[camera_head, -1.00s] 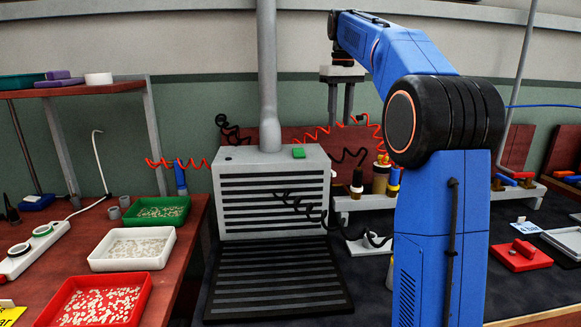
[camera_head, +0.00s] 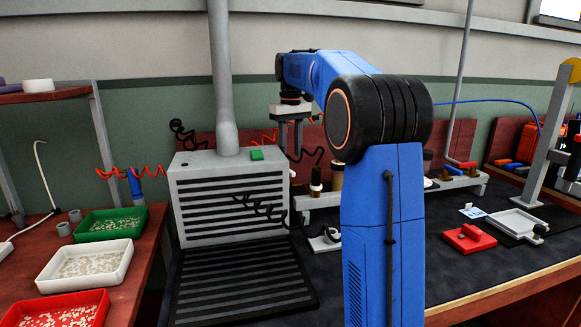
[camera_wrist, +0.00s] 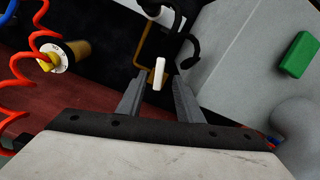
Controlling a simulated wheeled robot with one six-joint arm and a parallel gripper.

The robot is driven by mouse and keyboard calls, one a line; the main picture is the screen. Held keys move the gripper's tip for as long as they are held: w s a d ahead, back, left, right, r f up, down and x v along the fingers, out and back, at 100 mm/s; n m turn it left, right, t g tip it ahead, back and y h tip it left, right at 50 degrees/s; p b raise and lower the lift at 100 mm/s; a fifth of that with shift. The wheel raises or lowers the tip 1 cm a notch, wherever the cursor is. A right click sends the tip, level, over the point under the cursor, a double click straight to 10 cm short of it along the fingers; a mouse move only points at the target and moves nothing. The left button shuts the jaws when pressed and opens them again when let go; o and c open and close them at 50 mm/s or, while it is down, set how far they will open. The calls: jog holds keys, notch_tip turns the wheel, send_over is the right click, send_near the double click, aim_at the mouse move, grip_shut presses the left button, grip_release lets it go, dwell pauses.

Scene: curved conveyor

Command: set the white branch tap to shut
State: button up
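The white branch tap shows as a small upright white lever (camera_wrist: 159,74) in the wrist view, in front of a brass-coloured pipe. In the head view a small white-and-black fitting (camera_head: 316,182) on the bench rack is probably the same tap. My gripper (camera_wrist: 160,84) is open and empty, with its two fingers spread either side of the lever in the picture. Whether the lever is truly between them in depth I cannot tell. In the head view my gripper (camera_head: 291,148) points down, above and slightly left of the fitting. The lever's setting is unclear.
A brass dial with a yellow knob (camera_wrist: 58,60) and a red coiled hose (camera_wrist: 22,60) are at left in the wrist view. A grey slatted box (camera_head: 230,200) with a green button (camera_head: 257,155) stands left of my gripper. Black coiled cable (camera_head: 262,207) hangs before it.

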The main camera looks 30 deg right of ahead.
aim_at(291, 171)
jog(key=shift+f, duration=3.15)
jog(key=shift+c, duration=0.6)
grip_shut()
